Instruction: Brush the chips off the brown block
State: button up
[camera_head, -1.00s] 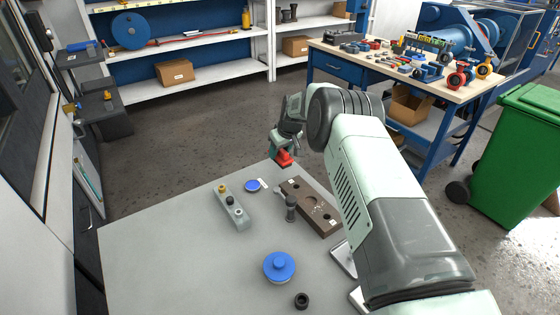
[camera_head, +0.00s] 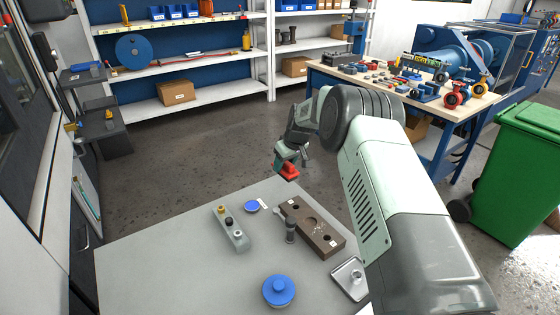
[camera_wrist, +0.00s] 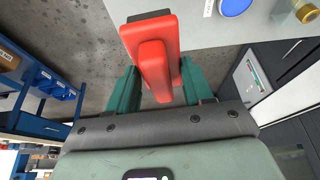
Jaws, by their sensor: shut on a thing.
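The brown block (camera_head: 334,248) lies on the grey table, right of centre in the head view, with dark round holes and small white labels on top. Pale specks, perhaps chips (camera_head: 313,221), show around its middle; they are too small to tell apart. My gripper (camera_head: 289,160) is shut on a red brush (camera_head: 287,171), held above and beyond the block's far end, apart from it. In the wrist view the red brush (camera_wrist: 152,65) sits between the green fingers, its dark bristle end pointing up the picture. The block is not in the wrist view.
A dark grey upright part (camera_head: 290,230) stands against the block's left side. A grey fixture (camera_head: 234,233), a blue disc (camera_head: 252,206), a blue-topped part (camera_head: 279,291) and a small metal tray (camera_head: 348,278) are also on the table. The table's left front is clear.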

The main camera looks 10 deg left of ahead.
jog(key=s+d+r+n+g+y, duration=0.1)
jog(key=s+d+n+g, duration=0.2)
jog(key=s+d+n, duration=1)
jog(key=shift+s+d+f+m, duration=0.3)
jog(key=shift+s+f+m, duration=0.5)
jog(key=shift+f, duration=0.25)
jog(key=shift+s+d+f+m, duration=0.25)
jog(key=shift+s+f+m, duration=0.5)
jog(key=shift+f, duration=0.35)
jog(key=shift+s+d+f+m, duration=0.3)
jog(key=shift+s+f+m, duration=0.35)
jog(key=shift+s+f, duration=0.3)
jog(key=shift+w+a+f, duration=0.45)
jog(key=shift+w+f, duration=0.1)
jog(key=shift+w, duration=0.05)
jog(key=shift+c, duration=0.3)
jog(key=shift+w+a, duration=1.05)
jog(key=s+d, duration=0.3)
jog(key=shift+s+a, duration=0.2)
jog(key=shift+s, duration=0.05)
jog(key=shift+w+a, duration=1.35)
jog(key=shift+w, duration=0.05)
jog(key=shift+s+d, duration=1.45)
notch_tip(320, 180, up, 8)
jog(key=shift+r, duration=0.15)
